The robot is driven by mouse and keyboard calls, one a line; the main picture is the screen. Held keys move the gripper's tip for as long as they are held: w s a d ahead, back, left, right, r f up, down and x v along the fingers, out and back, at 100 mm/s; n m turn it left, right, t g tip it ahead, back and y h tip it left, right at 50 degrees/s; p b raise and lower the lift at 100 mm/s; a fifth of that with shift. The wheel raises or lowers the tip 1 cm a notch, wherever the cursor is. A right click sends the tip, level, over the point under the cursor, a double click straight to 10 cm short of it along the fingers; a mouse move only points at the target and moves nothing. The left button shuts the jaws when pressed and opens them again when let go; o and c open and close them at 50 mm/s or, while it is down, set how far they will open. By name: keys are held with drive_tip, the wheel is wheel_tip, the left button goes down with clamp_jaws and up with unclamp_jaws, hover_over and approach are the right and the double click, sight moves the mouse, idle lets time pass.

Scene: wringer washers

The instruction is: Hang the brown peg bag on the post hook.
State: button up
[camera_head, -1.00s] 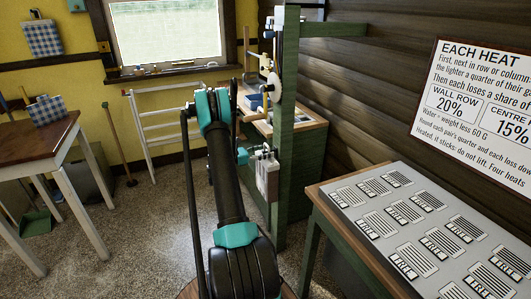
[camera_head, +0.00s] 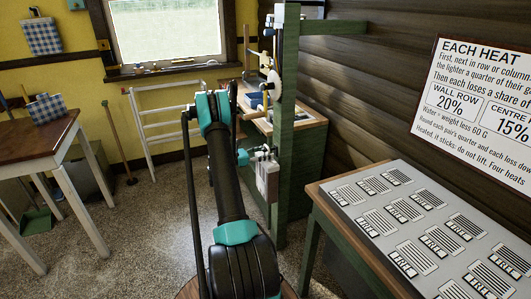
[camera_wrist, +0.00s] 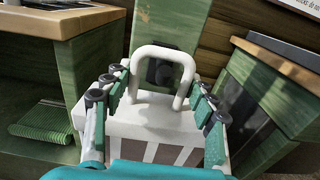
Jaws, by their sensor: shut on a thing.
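The peg bag (camera_wrist: 158,130) is pale with brown panels on its front and a thick white loop handle (camera_wrist: 162,52) standing up. My gripper (camera_wrist: 158,105) is shut on it, with fingers along both sides. In the head view the bag (camera_head: 267,179) hangs upright below my gripper (camera_head: 262,155), close to the green post (camera_head: 287,110). In the wrist view the post (camera_wrist: 170,22) stands directly behind the handle. A dark fitting (camera_wrist: 160,73) on the post shows through the loop. I cannot tell whether it is the hook or whether the handle touches it.
A slanted board of labelled cards (camera_head: 430,225) stands on a green bench at right. A brown-topped table (camera_head: 40,140) with a checked bag (camera_head: 46,108) is at left. A wooden counter (camera_head: 300,128) lies behind the post. Floor between table and post is open.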

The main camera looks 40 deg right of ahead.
drive_tip(key=shift+f, duration=0.55)
idle(0.6)
drive_tip(key=o, duration=1.5)
drive_tip(key=shift+c, duration=0.2)
drive_tip(key=v, duration=1.2)
drive_tip(key=s+a+r+m+t+y, duration=0.2)
drive_tip(key=a+r+m+t+y, duration=0.1)
drive_tip(key=a+r, duration=0.25)
drive_tip(key=s+a+r+m+t+y, duration=0.1)
drive_tip(key=s+a+m+t+y, duration=0.4)
drive_tip(key=s+a+m+y, duration=0.7)
drive_tip(key=s+a+y, duration=0.2)
drive_tip(key=s+a, duration=1.4)
drive_tip(key=a, duration=0.2)
drive_tip(key=shift+s+a+r+t, duration=0.15)
drive_tip(key=shift+s+a+t, duration=0.05)
drive_tip(key=shift+t, duration=0.1)
